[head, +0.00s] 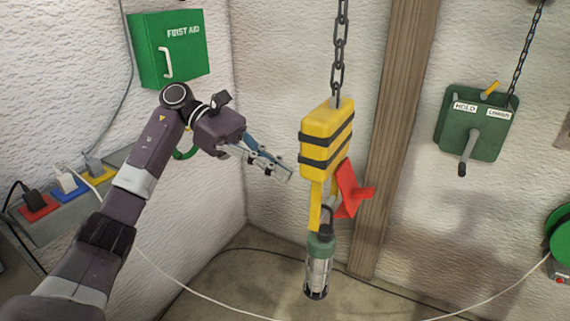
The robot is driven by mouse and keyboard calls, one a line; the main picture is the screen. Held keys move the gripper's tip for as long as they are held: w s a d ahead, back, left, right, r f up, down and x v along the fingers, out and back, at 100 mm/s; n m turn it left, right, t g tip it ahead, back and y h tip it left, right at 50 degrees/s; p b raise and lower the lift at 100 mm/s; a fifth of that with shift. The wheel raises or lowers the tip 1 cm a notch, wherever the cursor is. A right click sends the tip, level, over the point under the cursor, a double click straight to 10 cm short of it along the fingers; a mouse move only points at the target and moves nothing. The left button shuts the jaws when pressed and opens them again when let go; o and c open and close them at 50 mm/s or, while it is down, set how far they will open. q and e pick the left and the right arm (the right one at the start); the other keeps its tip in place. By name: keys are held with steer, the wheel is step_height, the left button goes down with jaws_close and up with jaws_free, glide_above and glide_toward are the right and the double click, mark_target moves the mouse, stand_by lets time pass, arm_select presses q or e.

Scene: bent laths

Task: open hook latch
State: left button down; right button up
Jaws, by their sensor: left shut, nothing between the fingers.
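A yellow hook block (327,137) with black bands hangs from a dark chain (339,50) in the middle of the head view. Below it are a yellow hook (316,205) and a red latch piece (350,190) on the hook's right side. A lamp with a green top and clear body (318,267) hangs at the hook; how its top loop sits in the hook is hard to make out. My left gripper (286,174) is shut and empty, to the left of the block and apart from it. My right gripper is not in view.
A wooden post (393,130) stands behind the block. A green winch box (475,125) with a crank is on the right wall. A green first aid box (168,48) and a socket strip (50,218) are at left. A white cable (200,294) crosses low in front.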

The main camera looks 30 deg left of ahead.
arm_select(q)
steer(key=p, duration=0.3)
glide_toward(351, 203)
step_height(351, 203, down, 4)
steer(key=d, duration=0.2)
steer(key=shift+w+d+r+p, duration=0.2)
steer(key=shift+d+r+p, duration=0.1)
steer(key=shift+d+p, duration=0.15)
steer(key=shift+w+d+r+p, duration=0.2)
steer(key=shift+d+r+p, duration=0.1)
steer(key=shift+d+p, duration=0.2)
steer(key=shift+d, duration=0.6)
